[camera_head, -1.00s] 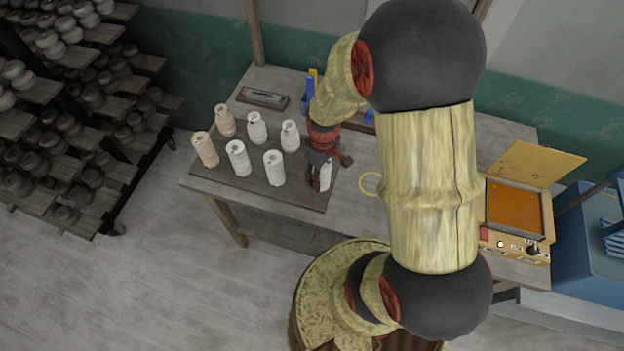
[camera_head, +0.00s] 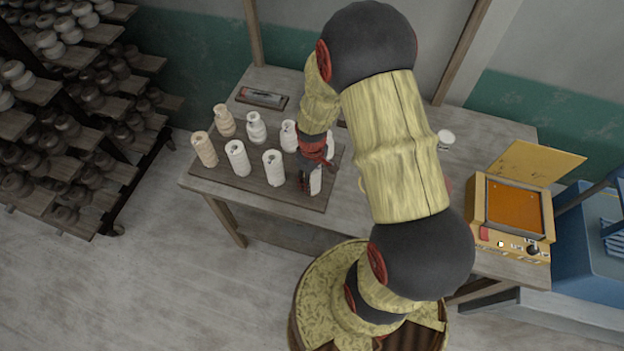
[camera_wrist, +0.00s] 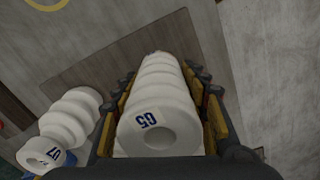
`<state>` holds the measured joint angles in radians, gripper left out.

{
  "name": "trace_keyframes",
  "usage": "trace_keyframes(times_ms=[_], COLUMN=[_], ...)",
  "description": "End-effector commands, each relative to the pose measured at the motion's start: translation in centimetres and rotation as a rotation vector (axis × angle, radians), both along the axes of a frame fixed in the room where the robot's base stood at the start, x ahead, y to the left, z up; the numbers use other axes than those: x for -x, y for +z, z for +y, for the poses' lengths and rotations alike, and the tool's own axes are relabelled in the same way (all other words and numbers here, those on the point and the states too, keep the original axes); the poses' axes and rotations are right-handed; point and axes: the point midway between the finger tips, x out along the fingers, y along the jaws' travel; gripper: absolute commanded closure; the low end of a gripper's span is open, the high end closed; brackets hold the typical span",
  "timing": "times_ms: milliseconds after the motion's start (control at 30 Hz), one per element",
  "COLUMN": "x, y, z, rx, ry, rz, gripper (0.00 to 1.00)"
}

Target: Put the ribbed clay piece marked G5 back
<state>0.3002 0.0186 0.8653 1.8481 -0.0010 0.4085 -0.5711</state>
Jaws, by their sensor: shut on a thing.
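My gripper (camera_head: 306,180) is over the front right part of the dark board (camera_head: 228,179), its fingers pointing down. It is shut on a ribbed white clay piece (camera_head: 316,181). In the wrist view this piece (camera_wrist: 158,120) stands upright between the fingers, its blue mark reading like G5 on the top rim beside a round hole. I cannot tell whether its base touches the board. A second ribbed piece (camera_wrist: 70,122), with a mark like G7, stands to the left in the wrist view, apart from the fingers.
Several pale clay pieces (camera_head: 238,158) stand in two rows on the board left of my gripper; another (camera_head: 331,143) is partly hidden behind it. A yellow box with an open lid (camera_head: 516,215) is at the table's right. A white round item (camera_head: 446,138) is at the back.

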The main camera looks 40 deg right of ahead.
Motion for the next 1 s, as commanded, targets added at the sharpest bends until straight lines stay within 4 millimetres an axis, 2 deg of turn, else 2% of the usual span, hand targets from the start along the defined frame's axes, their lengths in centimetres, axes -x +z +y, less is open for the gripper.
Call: trace_keyframes(times_ms=[133,167,200,500,833,1000], x=[0.0,0.0,0.0,0.0,0.0,-0.1], y=[-0.3,-0.4,-0.3,-0.3,0.0,2.1], z=[0.0,0.0,0.0,0.0,0.0,0.0], rx=[0.001,0.0,0.0,0.0,0.0,0.001], ry=[0.0,0.0,0.0,0.0,0.0,0.0], rz=[-0.001,0.001,0.0,0.001,0.0,-0.003], gripper=[1.0,0.55,0.53,0.37,0.37,0.37])
